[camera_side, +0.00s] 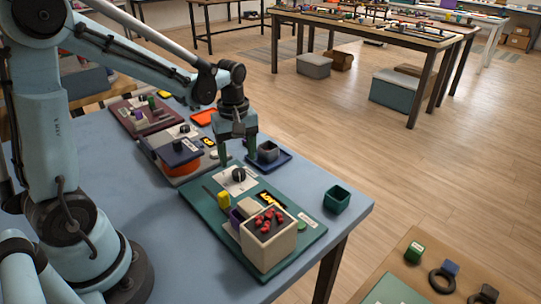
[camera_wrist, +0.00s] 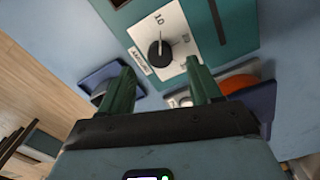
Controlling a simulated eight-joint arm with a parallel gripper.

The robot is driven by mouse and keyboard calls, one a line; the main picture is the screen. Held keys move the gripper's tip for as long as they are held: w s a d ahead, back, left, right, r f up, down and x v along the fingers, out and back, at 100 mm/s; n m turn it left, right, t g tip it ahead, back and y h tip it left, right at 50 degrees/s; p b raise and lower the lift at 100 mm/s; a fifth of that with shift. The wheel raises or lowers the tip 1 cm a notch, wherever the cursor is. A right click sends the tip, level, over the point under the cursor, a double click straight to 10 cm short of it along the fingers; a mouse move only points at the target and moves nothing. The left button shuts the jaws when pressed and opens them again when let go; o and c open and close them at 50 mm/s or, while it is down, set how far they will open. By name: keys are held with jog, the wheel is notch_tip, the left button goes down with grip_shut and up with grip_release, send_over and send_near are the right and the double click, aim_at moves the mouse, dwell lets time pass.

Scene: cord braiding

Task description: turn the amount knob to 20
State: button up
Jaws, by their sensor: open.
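The amount knob (camera_wrist: 159,51) is a round black knob on a white plate (camera_wrist: 172,28) marked "AMOUNT", with "10" readable near the top edge. A pale pointer line on the knob appears to run towards the "10"; other numbers are not readable. In the side view the knob (camera_side: 239,174) sits at the back of a green panel (camera_side: 305,224). My gripper (camera_side: 237,160) is open and empty, with its green fingers pointing down just above the knob. In the wrist view my gripper (camera_wrist: 160,66) has its fingertips spread on either side of the knob's line, apart from it.
The panel also holds an amber-lit display (camera_side: 271,198), a yellow piece (camera_side: 223,199) and a pale box with red pieces (camera_side: 269,235). A blue tray with a grey cup (camera_side: 268,151) stands close behind. A green cup (camera_side: 337,198) stands at the table's right edge.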

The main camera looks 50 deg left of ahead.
aim_at(238, 172)
jog(key=shift+f, duration=2.3)
jog(key=c, duration=1)
jog(key=shift+c, duration=0.2)
jog(key=m, duration=1.1)
jog(key=shift+m, duration=0.3)
jog(key=shift+a, duration=0.1)
